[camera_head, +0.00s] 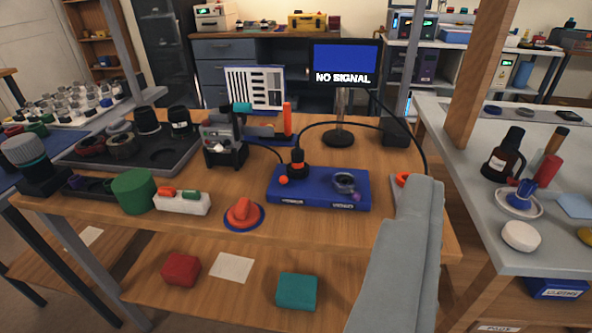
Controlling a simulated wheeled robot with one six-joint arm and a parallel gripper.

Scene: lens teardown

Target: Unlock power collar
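I cannot tell for sure which part is the power collar. A black upright cylinder with an orange band (298,165) stands at the back left of the blue mat (325,198), and a black cable rises from its top. A small grey ring-shaped part (344,183) lies on the mat's right half. A red-orange knob (243,213) sits on a blue disc at the bench's front edge. A grey form, apparently part of my arm, rises at lower right, apart from the mat in the picture. My gripper's fingertips cannot be made out, nor whether it holds anything.
The cable arches over the mat towards the right. A green cylinder (134,191), a white block with coloured pieces (182,202), a grey-black device (223,140) and a dark parts tray (183,158) stand left. A monitor (344,63) reads NO SIGNAL. Bare wood shows between mat and monitor.

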